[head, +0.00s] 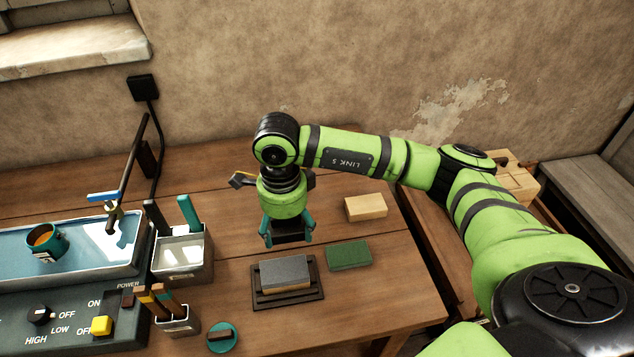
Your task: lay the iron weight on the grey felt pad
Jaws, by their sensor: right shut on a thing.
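My right gripper (287,236) points down over the table, its teal fingers shut on a dark block (290,239), which looks like the iron weight. The fingers and gripper body hide part of it. A grey-topped block (285,270), which looks like the grey felt pad, sits in a shallow dark frame (313,293) just in front of and below the gripper. The dark block appears above and behind the grey pad; I cannot tell the exact height gap. The grey top is bare. My left gripper is not in view.
A green block (349,255) lies right of the frame, and a pale wooden block (366,207) farther back. At left are a tool holder (181,257), a smaller holder (177,320), a blue-lined basin (75,250) and a control panel (70,322). A teal disc (222,337) lies in front.

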